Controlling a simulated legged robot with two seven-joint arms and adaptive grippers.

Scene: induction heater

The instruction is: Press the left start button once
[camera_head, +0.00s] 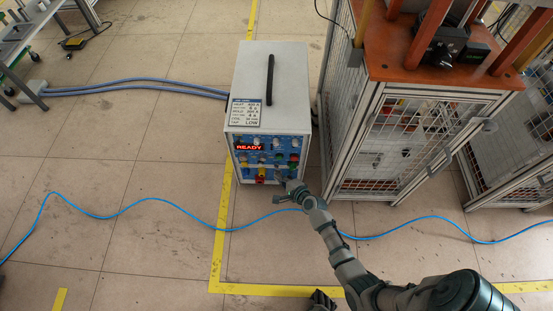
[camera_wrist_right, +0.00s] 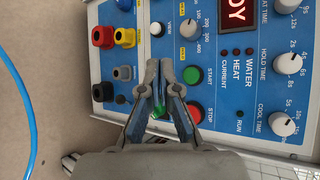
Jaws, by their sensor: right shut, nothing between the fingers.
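The left start button is a green round button (camera_wrist_right: 192,74) marked START in the right wrist view, above the red STOP button (camera_wrist_right: 195,112) in that picture. Both are on the blue front panel of the white heater box (camera_head: 270,85). My right gripper (camera_head: 281,182) is at the lower right of that panel in the head view. In the right wrist view its fingers (camera_wrist_right: 159,72) are shut and empty, beside the START button. They partly hide another green button (camera_wrist_right: 160,112). I cannot tell whether the fingertips touch the panel.
A red display (camera_head: 249,147) reads READY. Knobs (camera_wrist_right: 188,28) and coloured sockets (camera_wrist_right: 103,37) crowd the panel. A caged frame with an orange top (camera_head: 400,60) stands right of the box. A blue cable (camera_head: 130,206) crosses the floor.

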